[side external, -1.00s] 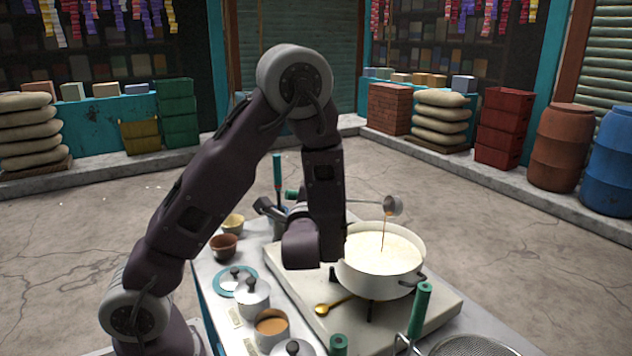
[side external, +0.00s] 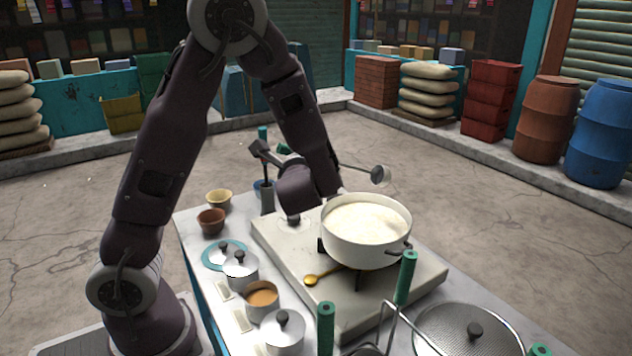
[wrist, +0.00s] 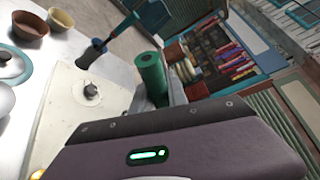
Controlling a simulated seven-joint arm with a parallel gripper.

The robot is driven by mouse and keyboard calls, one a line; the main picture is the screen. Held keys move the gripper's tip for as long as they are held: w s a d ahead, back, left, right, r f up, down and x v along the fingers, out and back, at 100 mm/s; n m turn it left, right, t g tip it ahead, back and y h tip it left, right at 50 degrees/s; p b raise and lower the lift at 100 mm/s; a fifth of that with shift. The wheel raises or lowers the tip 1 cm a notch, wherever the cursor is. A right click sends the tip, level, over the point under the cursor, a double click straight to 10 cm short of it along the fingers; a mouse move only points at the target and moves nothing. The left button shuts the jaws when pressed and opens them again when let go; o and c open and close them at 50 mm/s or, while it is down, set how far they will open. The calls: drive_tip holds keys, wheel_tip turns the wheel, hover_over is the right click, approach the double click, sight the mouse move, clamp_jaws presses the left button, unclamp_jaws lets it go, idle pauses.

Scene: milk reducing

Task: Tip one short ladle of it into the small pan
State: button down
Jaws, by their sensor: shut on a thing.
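My gripper (wrist: 168,88) is shut on the green handle (wrist: 151,72) of the ladle, beside the purple hand in the wrist view. In the side view my arm hides most of the grip. The ladle's small metal bowl (side external: 381,175) hangs in the air above and behind the wide white pan (side external: 366,240), apart from it, with no stream falling. What the bowl holds cannot be seen. The white pan is nearly full of creamy milk and stands on the stove slab. A small pot of brown liquid (side external: 262,301) stands open at the front left.
Lidded pots (side external: 240,270) (side external: 284,335) flank the small pot. Green-handled tools and a strainer (side external: 470,335) crowd the front. A utensil holder (wrist: 90,54) and a brown bowl (wrist: 30,25) stand on the cart's far side.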

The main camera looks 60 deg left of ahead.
drive_tip(key=w+d+r+m+g, duration=0.3)
drive_tip(key=w+r+m+g, duration=0.2)
drive_tip(key=w+r+m, duration=0.4)
drive_tip(key=shift+w+d+r+m+g+h, duration=0.2)
drive_tip(key=shift+w+r+m+g+h, duration=0.15)
drive_tip(key=shift+w+r, duration=2.3)
drive_tip(key=shift+w+f, duration=0.65)
